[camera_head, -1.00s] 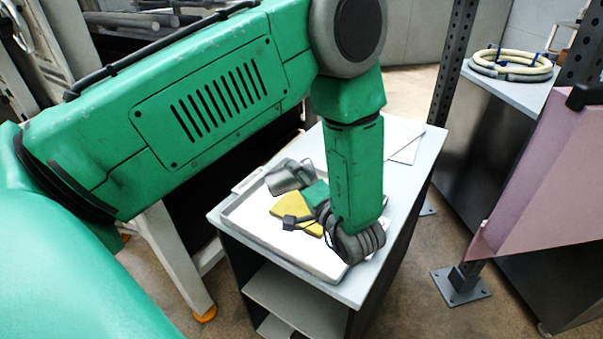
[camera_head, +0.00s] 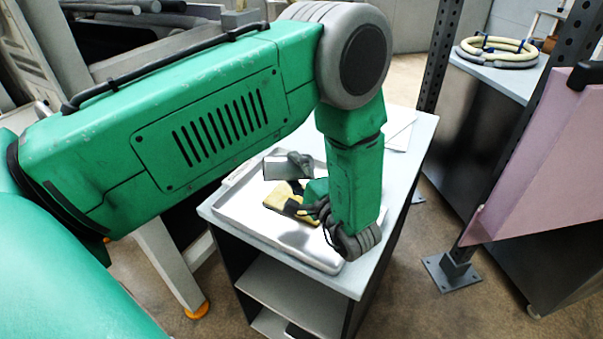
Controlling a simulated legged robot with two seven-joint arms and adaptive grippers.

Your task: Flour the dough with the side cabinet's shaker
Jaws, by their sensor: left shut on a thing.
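The left arm reaches in from the left and bends down over the side cabinet (camera_head: 236,229). Its gripper (camera_head: 299,172) is above the metal tray on the cabinet's top, partly hidden by my forearm. It is shut on a grey metal cylinder (camera_head: 278,169), which looks like the shaker and lies tilted toward its side. A yellow piece (camera_head: 279,196) with dark parts shows just below; I cannot tell whether it belongs to my gripper. No dough can be made out. My right gripper is not in view.
The shallow tray (camera_head: 257,234) covers much of the cabinet's top. A dark perforated post (camera_head: 437,55) and a pink panel (camera_head: 540,165) stand at the right. A coiled hose (camera_head: 497,52) lies on another cabinet behind. Floor shows between them.

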